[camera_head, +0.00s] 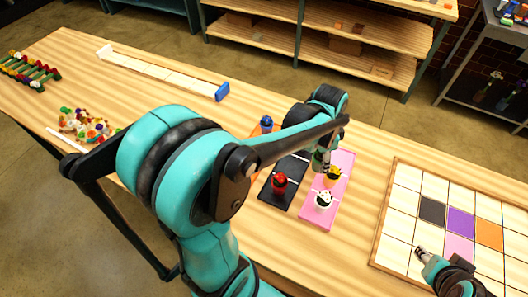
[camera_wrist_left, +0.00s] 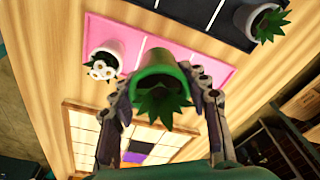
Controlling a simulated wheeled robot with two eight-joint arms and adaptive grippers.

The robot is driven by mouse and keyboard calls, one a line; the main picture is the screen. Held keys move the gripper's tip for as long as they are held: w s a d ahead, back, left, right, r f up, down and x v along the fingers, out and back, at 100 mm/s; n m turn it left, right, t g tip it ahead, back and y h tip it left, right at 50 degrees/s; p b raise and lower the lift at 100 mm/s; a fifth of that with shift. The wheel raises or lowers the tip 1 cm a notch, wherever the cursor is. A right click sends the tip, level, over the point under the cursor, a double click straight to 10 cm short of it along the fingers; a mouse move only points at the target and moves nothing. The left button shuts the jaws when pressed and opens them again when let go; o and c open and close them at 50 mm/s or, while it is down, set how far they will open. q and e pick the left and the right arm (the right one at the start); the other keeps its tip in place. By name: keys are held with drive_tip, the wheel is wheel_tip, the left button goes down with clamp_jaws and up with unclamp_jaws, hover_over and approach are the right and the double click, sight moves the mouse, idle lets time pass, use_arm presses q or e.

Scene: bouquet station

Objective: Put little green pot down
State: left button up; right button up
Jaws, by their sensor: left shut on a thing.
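The little green pot (camera_wrist_left: 160,80) with a spiky green plant is between the fingers of my left gripper (camera_wrist_left: 165,105) in the left wrist view. The gripper is shut on it, over or near the pink mat (camera_wrist_left: 215,68). In the head view my left gripper (camera_head: 323,164) is at the pink mat (camera_head: 312,217), and my own arm and fingers largely hide the pot. I cannot tell whether the pot touches the mat. My right gripper (camera_head: 421,251) is by the tiled board; its jaw opening is too small to judge.
A white-flowered pot (camera_head: 323,201) stands on the pink mat, near a yellow flower (camera_head: 332,175). A red-flowered pot (camera_head: 279,184) stands on the black mat (camera_head: 291,168). A blue flower (camera_head: 266,122) shows behind. The tiled board (camera_head: 407,178) lies to the right.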

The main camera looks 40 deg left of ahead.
use_arm(q)
drive_tip(key=a+n+y, duration=0.2)
drive_tip(key=a+n, duration=1.2)
drive_tip(key=n, duration=0.2)
drive_tip(key=s+a+f+b, duration=0.1)
drive_tip(key=a+f, duration=0.1)
drive_tip(key=a, duration=0.1)
drive_tip(key=a+f+b, duration=0.2)
drive_tip(key=a, duration=0.2)
drive_tip(key=s+a+f+b, duration=0.1)
drive_tip(key=a+f, duration=0.1)
drive_tip(key=a, duration=0.2)
drive_tip(key=shift+s+f, duration=0.35)
drive_tip(key=shift+f, duration=0.05)
wheel_tip(320, 180, down, 4)
drive_tip(key=shift+a+f+b, duration=0.1)
drive_tip(key=shift+b, duration=0.95)
drive_tip(key=o, duration=1.5)
